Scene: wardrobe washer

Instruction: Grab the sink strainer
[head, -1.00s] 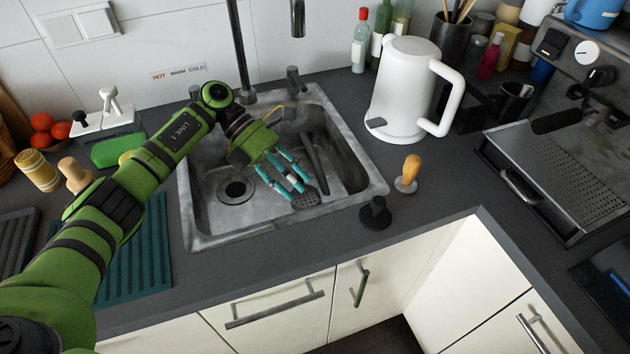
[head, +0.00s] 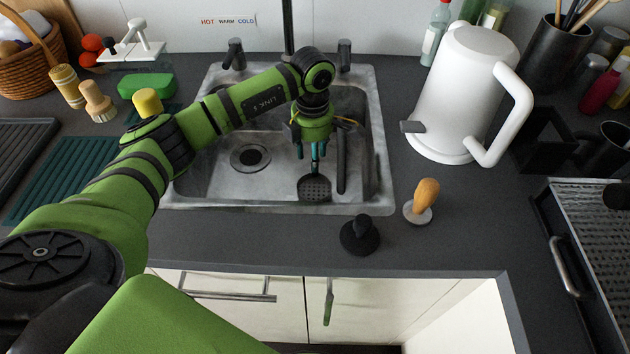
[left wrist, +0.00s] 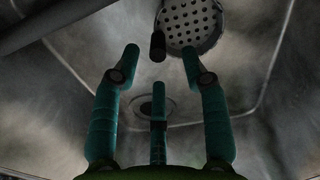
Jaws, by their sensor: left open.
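The sink strainer (head: 314,189), a dark perforated disc, lies in the grey sink basin to the right of the drain (head: 250,157). It also shows at the top of the left wrist view (left wrist: 190,22), with a short dark stub (left wrist: 157,46) beside it that looks like its handle. My left gripper (head: 315,162) points down into the sink above the strainer. Its teal fingers are apart, with the stub between the two far fingertips in the picture. No grip on it shows. In the head view the fingers hide part of the strainer. My right gripper is not in view.
A dark bar (head: 341,158) stands or leans in the sink just right of the gripper. Sink walls surround the fingers. A white kettle (head: 462,95), a black stopper-like object (head: 360,236) and a wooden-handled tamper (head: 424,198) stand on the counter to the right.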

